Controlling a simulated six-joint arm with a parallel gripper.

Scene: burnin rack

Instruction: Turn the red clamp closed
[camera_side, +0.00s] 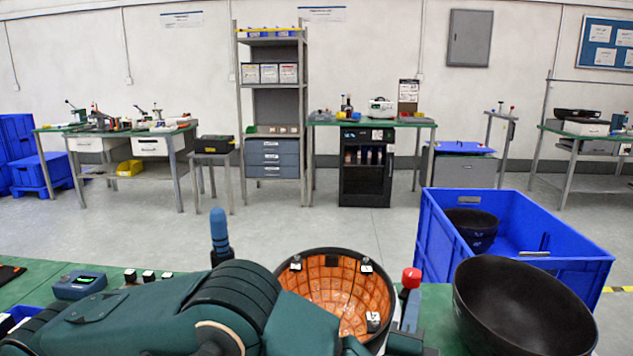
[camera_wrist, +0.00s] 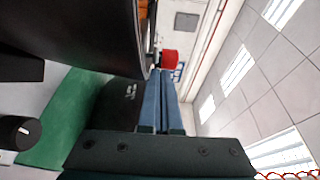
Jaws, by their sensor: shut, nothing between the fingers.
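The red clamp's round red knob (camera_side: 411,278) stands at the right rim of a black bowl-shaped fixture (camera_side: 283,268) lined with orange cells. In the wrist view the red knob (camera_wrist: 169,55) shows just beyond my fingertips. My gripper (camera_side: 411,299) has its blue fingers pressed together and empty, beside the clamp at the right of the bowl. In the wrist view the shut fingers (camera_wrist: 160,73) point toward the knob; I cannot tell whether they touch it. The clamp's lower part is mostly hidden. A blue-handled clamp (camera_side: 220,235) stands upright at the bowl's left.
A blue crate (camera_side: 570,267) at the right holds a black bowl (camera_side: 470,228). Another black bowl (camera_side: 520,310) stands in front of it. A blue device with a display (camera_side: 80,285) and small cubes sit on the green bench (camera_side: 200,277) at the left. Open air lies above the bench.

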